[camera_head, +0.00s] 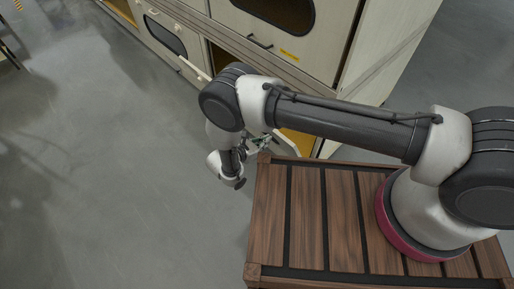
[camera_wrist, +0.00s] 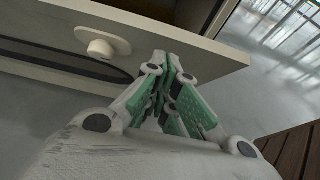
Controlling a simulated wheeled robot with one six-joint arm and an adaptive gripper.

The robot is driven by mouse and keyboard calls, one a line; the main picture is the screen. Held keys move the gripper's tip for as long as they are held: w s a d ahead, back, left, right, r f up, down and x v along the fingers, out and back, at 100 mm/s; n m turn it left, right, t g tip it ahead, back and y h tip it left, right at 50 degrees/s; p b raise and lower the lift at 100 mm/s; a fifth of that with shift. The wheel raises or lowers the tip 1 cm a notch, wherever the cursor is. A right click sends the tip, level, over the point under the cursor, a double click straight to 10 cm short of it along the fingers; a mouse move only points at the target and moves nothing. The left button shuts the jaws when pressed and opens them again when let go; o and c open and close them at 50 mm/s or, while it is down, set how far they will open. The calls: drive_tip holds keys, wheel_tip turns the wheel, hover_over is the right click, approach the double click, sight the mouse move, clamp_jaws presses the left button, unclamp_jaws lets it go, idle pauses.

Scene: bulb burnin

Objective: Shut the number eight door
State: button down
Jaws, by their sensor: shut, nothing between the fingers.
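An open cream door (camera_wrist: 205,55) with a dark oval window and a round knob (camera_wrist: 97,47) fills the upper part of the wrist view. No number is readable on it, so I cannot tell whether it is number eight. My gripper (camera_wrist: 170,65) is shut and empty, its green-padded fingers at the door's lower edge near the right end. I cannot tell whether they touch it. In the head view my gripper (camera_head: 263,142) is low beside the cabinet, and a pale door edge (camera_head: 287,144) shows just right of it, partly hidden by my arm.
The cream cabinet (camera_head: 345,75) has several doors; an upper one (camera_head: 310,55) with a dark handle and yellow label is shut. Another door (camera_head: 193,69) stands ajar to the left. Open grey floor (camera_head: 110,170) lies left.

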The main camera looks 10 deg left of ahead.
drive_tip(key=shift+w+d+r, duration=0.3)
drive_tip(key=shift+w+d, duration=0.15)
drive_tip(key=shift+w, duration=0.05)
drive_tip(key=w+d+r+g+y, duration=0.2)
drive_tip(key=w+d+r, duration=0.3)
drive_tip(key=w+d, duration=0.4)
drive_tip(key=shift+w+g, duration=0.4)
drive_tip(key=shift+w, duration=0.45)
drive_tip(key=shift+d, duration=0.1)
